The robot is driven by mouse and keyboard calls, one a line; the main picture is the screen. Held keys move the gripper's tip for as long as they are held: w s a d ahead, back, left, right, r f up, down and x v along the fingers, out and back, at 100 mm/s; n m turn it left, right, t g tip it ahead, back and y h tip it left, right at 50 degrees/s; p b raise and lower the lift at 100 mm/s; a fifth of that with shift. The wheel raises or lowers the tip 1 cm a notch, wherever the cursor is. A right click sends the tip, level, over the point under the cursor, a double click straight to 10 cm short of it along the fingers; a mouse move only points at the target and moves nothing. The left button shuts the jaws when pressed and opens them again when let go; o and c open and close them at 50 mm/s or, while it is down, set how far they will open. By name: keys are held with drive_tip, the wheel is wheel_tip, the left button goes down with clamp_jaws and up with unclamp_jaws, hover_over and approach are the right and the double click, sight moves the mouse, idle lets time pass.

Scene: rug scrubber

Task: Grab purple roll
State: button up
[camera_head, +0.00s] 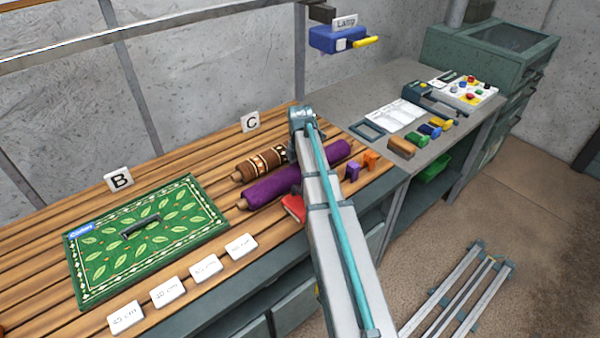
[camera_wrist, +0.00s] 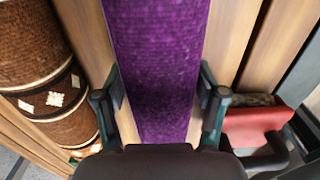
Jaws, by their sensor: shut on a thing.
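The purple roll (camera_head: 270,188) lies on the slatted wooden bench, partly hidden behind my arm in the head view. In the wrist view the purple roll (camera_wrist: 155,60) runs down the middle of the picture. My gripper (camera_wrist: 160,108) has one finger on each side of the roll and is shut on it. The roll still looks laid along the slats. The gripper itself is hidden behind my arm in the head view.
A brown patterned roll (camera_head: 258,164) lies beside the purple one, also in the wrist view (camera_wrist: 42,70). A red object (camera_head: 294,207) is on the other side.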

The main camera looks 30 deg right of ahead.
drive_tip(key=shift+c, duration=1.3)
drive_tip(key=shift+r, duration=0.1)
